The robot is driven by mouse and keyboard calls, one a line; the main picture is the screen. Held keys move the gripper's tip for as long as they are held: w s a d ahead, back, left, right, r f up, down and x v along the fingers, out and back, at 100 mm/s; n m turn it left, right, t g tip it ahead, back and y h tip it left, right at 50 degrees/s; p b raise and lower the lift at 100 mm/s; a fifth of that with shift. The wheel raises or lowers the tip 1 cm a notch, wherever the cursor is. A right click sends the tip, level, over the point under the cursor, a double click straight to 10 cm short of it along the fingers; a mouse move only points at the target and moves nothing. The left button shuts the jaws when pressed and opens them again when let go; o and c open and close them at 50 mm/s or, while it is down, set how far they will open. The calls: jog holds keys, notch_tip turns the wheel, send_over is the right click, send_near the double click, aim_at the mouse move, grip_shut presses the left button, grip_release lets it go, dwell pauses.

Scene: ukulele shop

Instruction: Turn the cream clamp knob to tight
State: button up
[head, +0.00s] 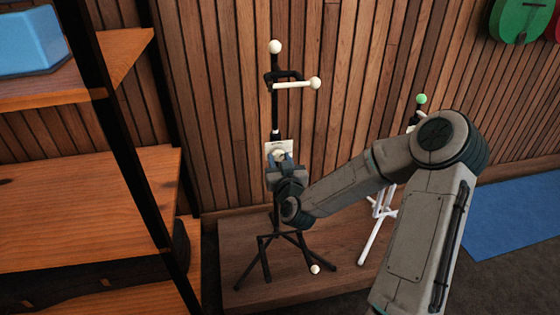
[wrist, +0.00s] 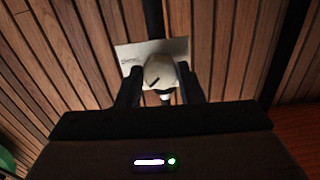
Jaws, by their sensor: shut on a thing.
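The cream clamp knob (wrist: 160,72) sits between the two fingers of my gripper (wrist: 162,88) in the wrist view, with a dark line mark on its face. My gripper is shut on it. In the head view the knob (head: 279,154) is mostly hidden behind my gripper (head: 282,162). A white card (wrist: 135,54) with small unreadable print lies behind the knob, and it also shows in the head view (head: 278,146). The knob is on a black stand (head: 275,108) with cream tips, upright on a low wooden platform.
A white stand (head: 376,228) with a green tip (head: 421,99) stands to the right, partly behind my arm. Wooden shelves (head: 100,210) with a blue box (head: 30,42) are at the left. A slatted wood wall (head: 360,60) is close behind. A blue mat (head: 515,210) lies at the right.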

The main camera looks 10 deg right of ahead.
jog(key=m, duration=1)
jog(key=shift+p, duration=0.3)
dwell(0.4)
jog(key=o, duration=1)
jog(key=shift+c, duration=0.2)
jog(key=shift+s+a, duration=0.1)
